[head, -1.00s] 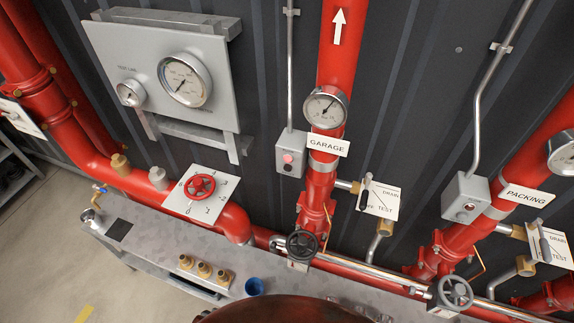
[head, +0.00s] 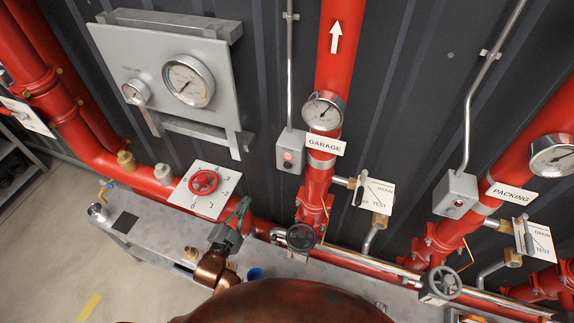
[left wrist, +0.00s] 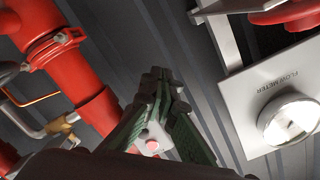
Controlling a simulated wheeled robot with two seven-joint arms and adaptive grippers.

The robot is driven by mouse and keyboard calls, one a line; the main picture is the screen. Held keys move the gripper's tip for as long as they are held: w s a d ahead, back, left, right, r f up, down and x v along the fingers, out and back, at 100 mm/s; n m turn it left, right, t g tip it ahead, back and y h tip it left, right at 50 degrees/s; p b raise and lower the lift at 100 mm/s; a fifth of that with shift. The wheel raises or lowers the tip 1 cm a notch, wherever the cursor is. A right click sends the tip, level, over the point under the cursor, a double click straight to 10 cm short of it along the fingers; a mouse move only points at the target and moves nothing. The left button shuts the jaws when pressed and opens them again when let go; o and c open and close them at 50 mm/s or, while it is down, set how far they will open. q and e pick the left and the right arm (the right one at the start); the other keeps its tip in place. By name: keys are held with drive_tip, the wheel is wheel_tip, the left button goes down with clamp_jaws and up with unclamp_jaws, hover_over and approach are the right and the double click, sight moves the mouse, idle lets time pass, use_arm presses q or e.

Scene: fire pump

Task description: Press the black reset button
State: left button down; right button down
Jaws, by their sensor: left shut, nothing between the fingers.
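A grey control box (head: 290,150) is on the wall left of the GARAGE pipe. It has a lit pink-red lamp and a small black button (head: 288,166) below it. A second grey box (head: 456,195) is beside the PACKING pipe. My left gripper (head: 243,205) is shut and empty, below and left of the GARAGE box and apart from it. In the left wrist view, the green fingers (left wrist: 162,82) meet at their tips, and part of a grey box with a pink lamp (left wrist: 152,139) shows between them. My right gripper is not in view.
A red handwheel (head: 203,182) on a white dial plate is left of my left gripper. A black handwheel (head: 301,237) is low on the GARAGE pipe, with a drain/test lever plate (head: 373,193) to its right. A gauge panel (head: 165,80) hangs at upper left.

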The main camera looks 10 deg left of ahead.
sight(287, 166)
use_arm(q)
drive_tip(key=s+d+r+m+t+h, duration=0.4)
drive_tip(key=d+r+m+h, duration=0.7)
drive_tip(key=r, duration=0.1)
drive_tip(key=shift+s+r+m+t+h, duration=0.15)
drive_tip(key=shift+m+t+h, duration=0.15)
drive_tip(key=w+d+b, duration=0.1)
drive_tip(key=w+b, duration=0.1)
drive_tip(key=w, duration=0.6)
drive_tip(key=shift+w+d+b, duration=0.35)
drive_tip(key=shift+b, duration=0.05)
drive_tip(key=shift+w, duration=0.1)
idle(0.6)
drive_tip(key=shift+w, duration=0.3)
